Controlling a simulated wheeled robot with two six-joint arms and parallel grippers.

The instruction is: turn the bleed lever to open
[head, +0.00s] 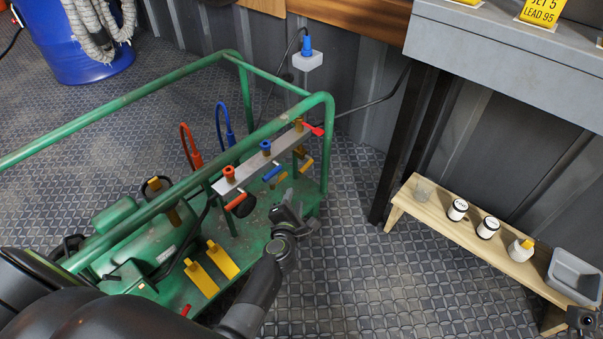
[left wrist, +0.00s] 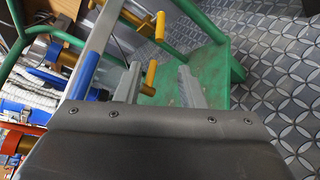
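A metal manifold bar (head: 262,159) on the green cart carries a red (head: 236,201), a blue (head: 272,172) and two yellow levers, one upper (head: 306,165) and one lower (head: 282,177). A red handle (head: 315,129) sticks out at its far end. No readable label tells which is the bleed lever. My left gripper (head: 297,219) is open, below and in front of the yellow levers. In the left wrist view, a yellow lever (left wrist: 151,77) shows between the open fingers; contact is not visible. A dark part of my right arm's end (head: 583,320) shows at the lower right corner; its fingers are unclear.
The green cart frame (head: 150,101) has a tube rail near my left arm. Yellow pedals (head: 212,268) lie on its deck. A wooden bench (head: 440,226) with small jars and a grey tray (head: 575,277) stands right. Floor between cart and bench is clear.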

